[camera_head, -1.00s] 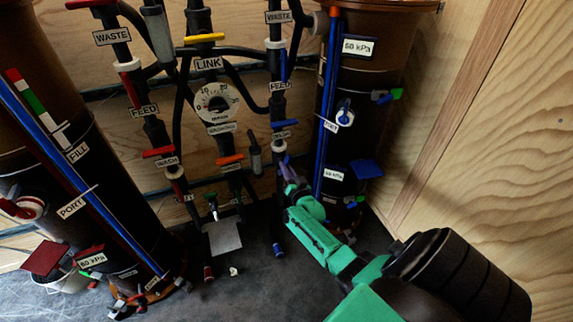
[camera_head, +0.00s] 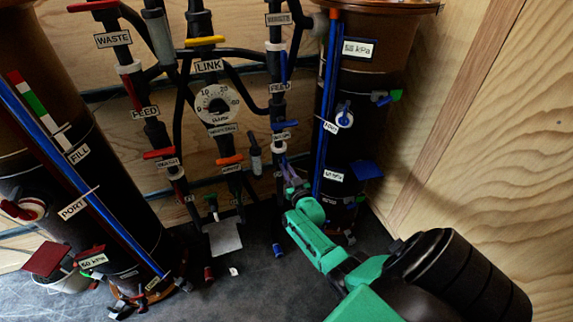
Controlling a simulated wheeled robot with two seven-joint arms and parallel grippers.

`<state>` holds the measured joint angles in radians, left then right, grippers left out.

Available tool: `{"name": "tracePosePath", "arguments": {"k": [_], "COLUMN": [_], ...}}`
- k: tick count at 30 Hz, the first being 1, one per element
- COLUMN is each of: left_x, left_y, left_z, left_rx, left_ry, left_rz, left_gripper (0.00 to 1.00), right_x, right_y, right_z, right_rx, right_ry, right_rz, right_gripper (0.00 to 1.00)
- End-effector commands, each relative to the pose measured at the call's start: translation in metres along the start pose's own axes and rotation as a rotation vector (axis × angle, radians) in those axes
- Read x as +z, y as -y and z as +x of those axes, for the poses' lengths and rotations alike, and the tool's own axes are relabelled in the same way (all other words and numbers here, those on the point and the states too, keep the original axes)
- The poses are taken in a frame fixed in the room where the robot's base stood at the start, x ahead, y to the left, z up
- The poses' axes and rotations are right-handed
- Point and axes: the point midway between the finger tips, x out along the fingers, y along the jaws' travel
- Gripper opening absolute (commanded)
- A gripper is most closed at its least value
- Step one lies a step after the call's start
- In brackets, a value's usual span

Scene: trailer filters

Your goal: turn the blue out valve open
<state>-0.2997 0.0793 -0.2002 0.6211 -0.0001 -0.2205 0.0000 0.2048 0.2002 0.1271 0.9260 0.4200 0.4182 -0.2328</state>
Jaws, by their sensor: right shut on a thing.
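My right gripper (camera_head: 287,168) is shut at the lower end of the right-hand pipe column, beside the blue-trimmed right tank (camera_head: 362,90). The gripper's fingers and wrist cover what they hold, a small part on that pipe; its position suggests the blue out valve. I cannot read an OUT label there or see the handle's angle. Above it on the same column are a blue handle (camera_head: 285,124) and an upright blue handle (camera_head: 284,68) by a FEED label. My left gripper is not in view.
A left tank (camera_head: 75,190) and red-handled pipes (camera_head: 158,153) stand to the left. A round gauge (camera_head: 216,104) is in the middle. A blue cap (camera_head: 278,250) and other small parts lie on the dark floor. A wooden wall (camera_head: 490,120) closes the right side.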

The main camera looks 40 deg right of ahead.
Motion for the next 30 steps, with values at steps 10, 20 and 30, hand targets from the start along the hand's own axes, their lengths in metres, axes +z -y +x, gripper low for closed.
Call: {"name": "tracePosePath", "arguments": {"k": [10, 20, 30], "left_x": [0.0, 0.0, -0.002], "left_y": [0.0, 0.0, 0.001], "left_z": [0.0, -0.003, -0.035], "left_rx": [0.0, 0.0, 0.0], "left_ry": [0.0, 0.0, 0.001], "left_rz": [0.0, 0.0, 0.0], "left_gripper": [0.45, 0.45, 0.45], "right_x": [0.002, 0.0, -0.002], "right_y": [0.0, 0.0, 0.0], "right_z": [-0.001, -0.004, -0.084], "right_rx": [-0.001, -0.001, 0.0], "right_ry": [0.004, 0.002, 0.008], "right_rz": [-0.001, 0.0, 0.001], "right_gripper": [0.45, 0.45, 0.45]}}
